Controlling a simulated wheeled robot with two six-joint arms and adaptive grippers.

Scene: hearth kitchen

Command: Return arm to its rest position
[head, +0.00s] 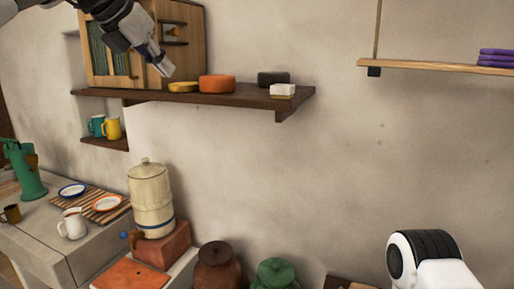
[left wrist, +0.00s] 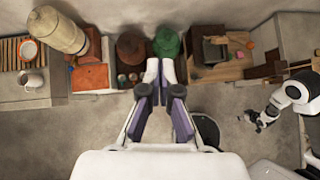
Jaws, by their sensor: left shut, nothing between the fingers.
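My left gripper (head: 166,66) hangs from the upper left in the head view, in front of the wooden shelf and cabinet. Its fingers are shut and empty. In the left wrist view its fingertips (left wrist: 160,68) meet over the floor, near the row of pots. My right gripper (left wrist: 258,120) shows small at the right of the left wrist view, over bare floor. I cannot make out whether its fingers are open. A white and black part of my own body shows at the lower right of the head view.
Below stand a cream dispenser (head: 151,200), a dark pot (head: 218,268) and a green pot (head: 276,274). The wall between is clear.

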